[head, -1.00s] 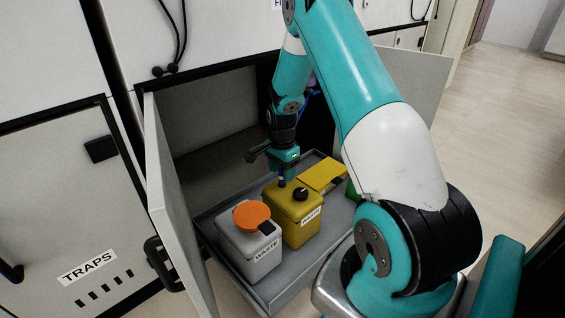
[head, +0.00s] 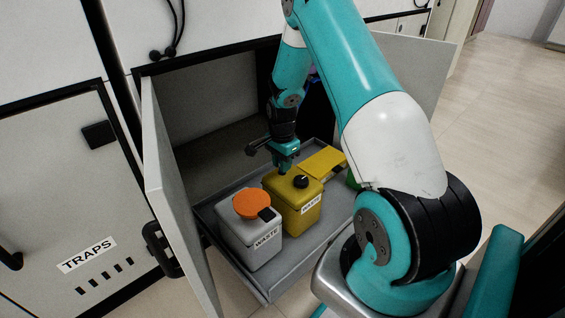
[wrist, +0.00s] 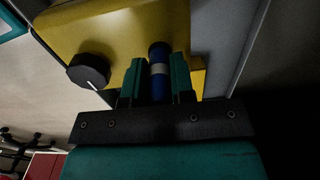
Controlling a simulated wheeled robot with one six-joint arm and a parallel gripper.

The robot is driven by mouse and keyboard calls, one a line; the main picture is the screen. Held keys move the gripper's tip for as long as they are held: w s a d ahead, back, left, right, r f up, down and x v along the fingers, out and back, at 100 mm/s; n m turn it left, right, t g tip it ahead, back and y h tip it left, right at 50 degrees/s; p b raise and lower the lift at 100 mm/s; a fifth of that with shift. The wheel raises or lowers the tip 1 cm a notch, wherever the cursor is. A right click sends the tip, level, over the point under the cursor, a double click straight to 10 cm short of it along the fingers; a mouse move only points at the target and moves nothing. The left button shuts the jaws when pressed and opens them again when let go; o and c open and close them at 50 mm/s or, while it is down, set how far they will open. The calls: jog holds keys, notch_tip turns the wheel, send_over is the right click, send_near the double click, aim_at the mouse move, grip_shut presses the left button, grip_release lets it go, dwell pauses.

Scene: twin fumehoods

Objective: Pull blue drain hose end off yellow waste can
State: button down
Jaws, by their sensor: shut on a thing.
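The yellow waste can (head: 305,222) stands in a grey tray inside the open cabinet. It has a black knob cap (head: 300,181) on top. My gripper (head: 283,170) is over the can's back left corner, pointing down. In the wrist view my gripper (wrist: 155,82) is shut on the blue drain hose end (wrist: 158,54), which has a pale band and sits between the two teal fingers. The hose end is at the yellow can's top (wrist: 120,30), beside the black cap (wrist: 88,70). I cannot tell whether it is still seated. In the head view the fingers hide it.
A yellow lidded thing (head: 322,162) lies behind at the right. The tray rim (head: 270,297) and the open left door (head: 178,200) bound the space.

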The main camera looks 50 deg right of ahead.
jog(key=shift+r, duration=0.2)
jog(key=shift+r+p, duration=1.75)
jog(key=shift+p, duration=0.3)
jog(key=shift+r+p, duration=1.45)
jog(key=shift+p, duration=0.3)
jog(key=shift+r, duration=0.1)
jog(key=shift+r+p, duration=1.4)
jog(key=shift+p, duration=0.3)
jog(key=shift+r+p, duration=1.5)
jog(key=shift+p, duration=0.1)
